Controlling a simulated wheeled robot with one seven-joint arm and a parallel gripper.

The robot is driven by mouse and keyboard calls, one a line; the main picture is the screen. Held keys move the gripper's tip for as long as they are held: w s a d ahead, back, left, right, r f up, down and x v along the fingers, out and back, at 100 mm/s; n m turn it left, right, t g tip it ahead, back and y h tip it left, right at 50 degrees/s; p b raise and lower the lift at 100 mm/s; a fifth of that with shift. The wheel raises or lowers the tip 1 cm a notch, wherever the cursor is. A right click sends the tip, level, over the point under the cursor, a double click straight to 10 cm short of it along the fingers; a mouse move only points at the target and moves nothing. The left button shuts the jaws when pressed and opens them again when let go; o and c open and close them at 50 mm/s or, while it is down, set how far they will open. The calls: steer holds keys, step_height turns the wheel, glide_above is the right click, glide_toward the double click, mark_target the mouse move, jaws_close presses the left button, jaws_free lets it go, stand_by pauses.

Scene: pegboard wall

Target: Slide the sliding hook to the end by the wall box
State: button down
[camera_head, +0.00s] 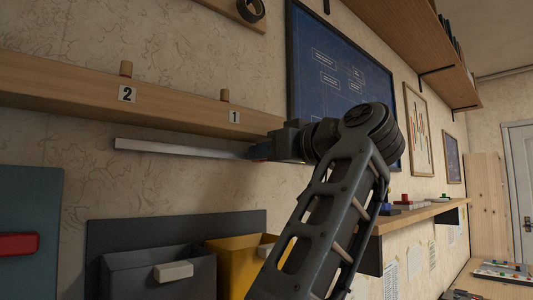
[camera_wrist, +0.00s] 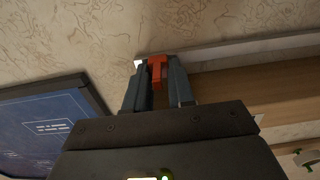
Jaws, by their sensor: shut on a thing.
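A pale metal rail (camera_head: 180,147) runs under the wooden peg board in the head view. It also shows in the wrist view (camera_wrist: 250,48). My gripper (camera_head: 262,151) is at the rail's right part in the head view and hides what lies there. In the wrist view my gripper (camera_wrist: 157,82) is shut on the red sliding hook (camera_wrist: 157,70), which sits between the fingers near an end of the rail. I cannot tell which container is the wall box. A grey bin (camera_head: 135,272) and a yellow bin (camera_head: 231,268) hang below the rail.
A teal panel (camera_head: 28,205) with a red handle (camera_head: 18,244) is at far left. A blue framed poster (camera_head: 325,62) and a shelf (camera_head: 425,214) lie right. The rail's left stretch is clear.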

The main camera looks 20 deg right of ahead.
stand_by(0.4)
steer(key=s+a, duration=0.2)
steer(key=a, duration=0.5)
steer(key=s+a, duration=0.2)
steer(key=a, duration=0.5)
steer(key=s+a, duration=0.3)
steer(key=a, duration=0.4)
steer(key=shift+a, duration=0.15)
steer(key=c, duration=1.1)
jaws_free()
steer(key=shift+a, duration=0.15)
steer(key=shift+c, duration=0.2)
steer(key=shift+o, duration=0.9)
steer(key=b, duration=0.1)
glide_toward(134, 141)
steer(key=shift+s+d, duration=0.2)
steer(key=shift+s, duration=0.4)
